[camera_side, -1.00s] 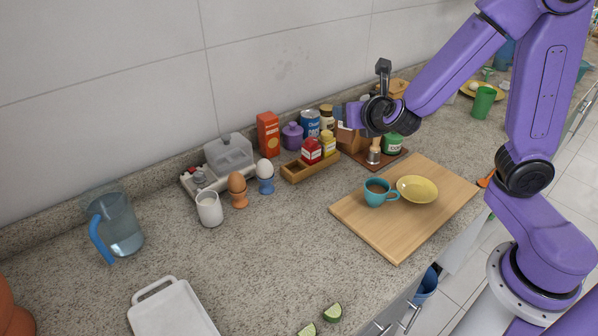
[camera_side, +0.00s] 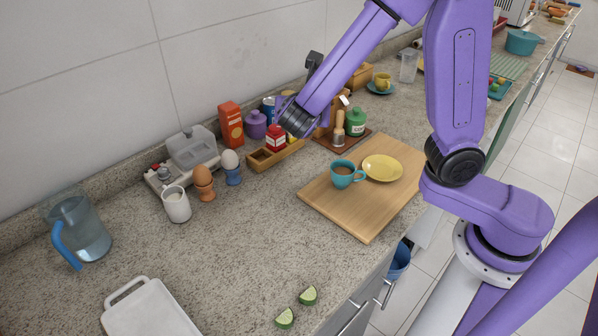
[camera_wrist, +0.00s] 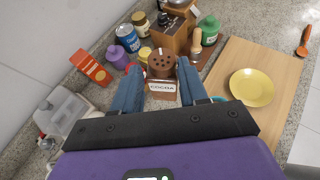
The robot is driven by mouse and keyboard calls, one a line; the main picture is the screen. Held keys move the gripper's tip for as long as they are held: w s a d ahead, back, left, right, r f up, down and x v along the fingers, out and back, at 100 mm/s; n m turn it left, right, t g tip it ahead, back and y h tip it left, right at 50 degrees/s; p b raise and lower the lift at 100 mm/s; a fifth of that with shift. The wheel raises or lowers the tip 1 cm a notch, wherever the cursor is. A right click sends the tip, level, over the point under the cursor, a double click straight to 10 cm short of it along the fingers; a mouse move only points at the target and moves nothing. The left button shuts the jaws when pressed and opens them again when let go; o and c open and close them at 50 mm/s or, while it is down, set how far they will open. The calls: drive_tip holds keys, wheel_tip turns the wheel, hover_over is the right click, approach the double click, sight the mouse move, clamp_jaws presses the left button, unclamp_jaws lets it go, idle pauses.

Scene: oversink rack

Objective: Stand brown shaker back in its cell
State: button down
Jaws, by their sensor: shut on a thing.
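The brown shaker (camera_wrist: 161,66) has a holed top and a white COCOA label, and it sits between my fingers in the wrist view. My gripper (camera_wrist: 160,72) is shut on it. In the side view my gripper (camera_side: 288,118) is over the right part of the small wooden rack (camera_side: 262,163), and the shaker cannot be made out there. The red shaker (camera_side: 276,138) stands in the rack, just below my gripper. The rack's left end shows an empty cell. The yellow shaker is mostly hidden in the side view; its yellow top (camera_wrist: 145,53) shows in the wrist view.
Behind the rack stand a purple jar (camera_side: 256,126), an orange-red box (camera_side: 231,125) and a blue can (camera_wrist: 127,37).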

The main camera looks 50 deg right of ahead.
drive_tip(key=w+d+n+t+y, duration=0.2)
drive_tip(key=d, duration=0.1)
drive_tip(key=shift+w+d, duration=0.25)
drive_tip(key=shift+w, duration=0.05)
drive_tip(key=shift+w+d+n+t+y, duration=0.1)
drive_tip(key=shift+d+n+t+y, duration=0.3)
drive_tip(key=shift+n, duration=0.1)
drive_tip(key=s+a+n+t+y, duration=0.25)
drive_tip(key=s+n+y, duration=0.25)
drive_tip(key=n+y, duration=0.45)
drive_tip(key=w+a+f, duration=0.2)
drive_tip(key=w+f, duration=1)
drive_tip(key=w, duration=0.1)
drive_tip(key=shift+w+a+f, duration=0.15)
drive_tip(key=shift+a+f, duration=0.15)
drive_tip(key=shift+a, duration=0.05)
drive_tip(key=shift+f+n+g+h, duration=0.1)
drive_tip(key=shift+n+g+h, duration=0.15)
